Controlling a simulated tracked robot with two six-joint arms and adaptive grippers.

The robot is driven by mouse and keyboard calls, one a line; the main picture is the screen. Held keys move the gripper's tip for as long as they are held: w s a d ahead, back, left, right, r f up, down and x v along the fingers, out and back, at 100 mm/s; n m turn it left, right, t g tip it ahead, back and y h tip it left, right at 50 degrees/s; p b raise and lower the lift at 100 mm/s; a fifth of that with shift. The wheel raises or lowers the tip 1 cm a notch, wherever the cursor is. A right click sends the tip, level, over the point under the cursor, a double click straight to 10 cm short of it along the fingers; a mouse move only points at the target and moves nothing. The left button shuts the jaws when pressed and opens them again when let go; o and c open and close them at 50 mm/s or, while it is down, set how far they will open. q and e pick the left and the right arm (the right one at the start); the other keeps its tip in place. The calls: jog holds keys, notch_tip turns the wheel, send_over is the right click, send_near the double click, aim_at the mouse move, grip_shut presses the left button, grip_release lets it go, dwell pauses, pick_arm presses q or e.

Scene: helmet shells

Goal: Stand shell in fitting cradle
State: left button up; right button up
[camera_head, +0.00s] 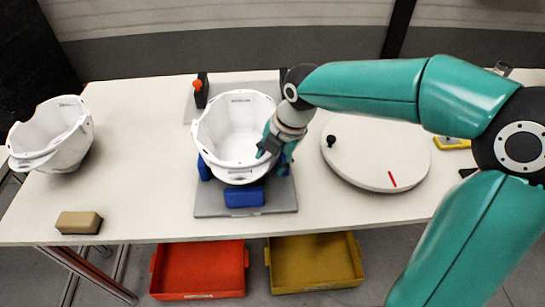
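A white helmet shell (222,125) stands open side up in the cradle at the table's middle, between blue blocks (244,197) on a grey base plate (285,195). A second white shell (58,140) rests on the table at the left, tilted, with its brim to the left. My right gripper (273,152) is at the right rim of the middle shell, pointing down. One finger shows inside the rim and another part outside; whether they press on the wall cannot be told. The cradle's contact under the shell is mostly hidden. My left gripper is out of view.
A round white turntable (375,155) with a black knob and red mark lies right of the cradle. A black clamp with an orange knob (198,88) stands behind. A tan block (79,222) lies front left. Red (200,272) and yellow (315,264) bins sit below the front edge.

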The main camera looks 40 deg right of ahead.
jog(key=v, duration=1.2)
dwell(0.6)
